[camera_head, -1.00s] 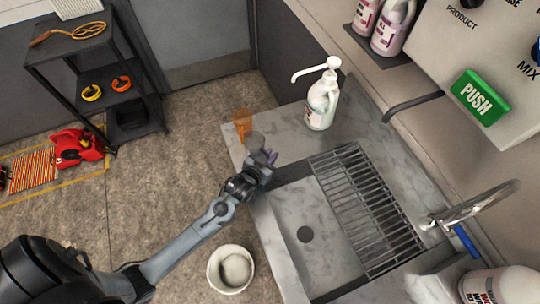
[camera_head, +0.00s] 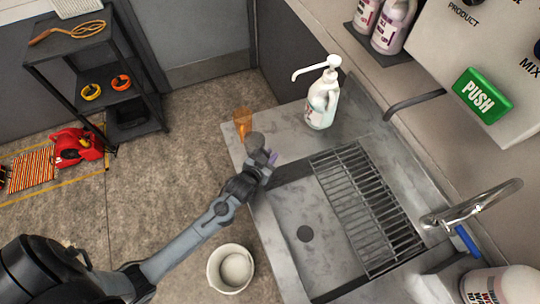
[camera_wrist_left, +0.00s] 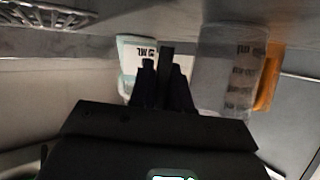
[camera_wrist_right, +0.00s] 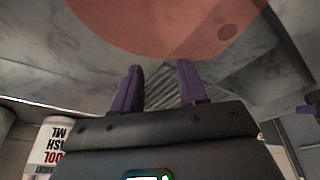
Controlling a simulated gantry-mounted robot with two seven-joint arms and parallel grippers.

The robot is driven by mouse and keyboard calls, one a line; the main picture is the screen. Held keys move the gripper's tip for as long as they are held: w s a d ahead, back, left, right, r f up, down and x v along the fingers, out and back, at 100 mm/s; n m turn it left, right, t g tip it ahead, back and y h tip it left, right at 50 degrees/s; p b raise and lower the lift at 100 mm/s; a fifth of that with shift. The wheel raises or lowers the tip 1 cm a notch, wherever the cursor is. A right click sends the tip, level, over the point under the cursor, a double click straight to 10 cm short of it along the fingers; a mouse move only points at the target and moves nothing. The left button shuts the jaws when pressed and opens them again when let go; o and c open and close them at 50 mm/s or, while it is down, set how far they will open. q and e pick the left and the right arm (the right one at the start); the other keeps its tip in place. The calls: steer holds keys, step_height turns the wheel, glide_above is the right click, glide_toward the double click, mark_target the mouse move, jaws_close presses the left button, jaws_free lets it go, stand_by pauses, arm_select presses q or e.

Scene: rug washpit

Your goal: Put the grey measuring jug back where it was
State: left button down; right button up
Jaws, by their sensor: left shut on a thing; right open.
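The grey measuring jug (camera_head: 256,141) is at the left end of the steel counter, right at the tip of my left gripper (camera_head: 268,157). In the left wrist view the jug (camera_wrist_left: 222,72) is see-through with dark markings, just right of the closed fingers (camera_wrist_left: 165,75). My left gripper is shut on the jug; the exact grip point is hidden. I cannot tell whether the jug touches the counter. An orange jug (camera_head: 242,122) stands just behind it. My right gripper (camera_wrist_right: 160,88) is open and empty, with purple fingers apart.
The white pump bottle (camera_head: 322,100) stands on the counter (camera_head: 283,133) to the right of the jugs. The sink has a wire rack (camera_head: 365,205) and a tap (camera_head: 480,205). A white bucket (camera_head: 231,268) is on the floor. A red see-through shape (camera_wrist_right: 165,22) fills the right wrist view's top.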

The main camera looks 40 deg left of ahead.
arm_select(q)
steer(key=shift+f, duration=0.15)
steer(key=c, duration=1)
jaws_free()
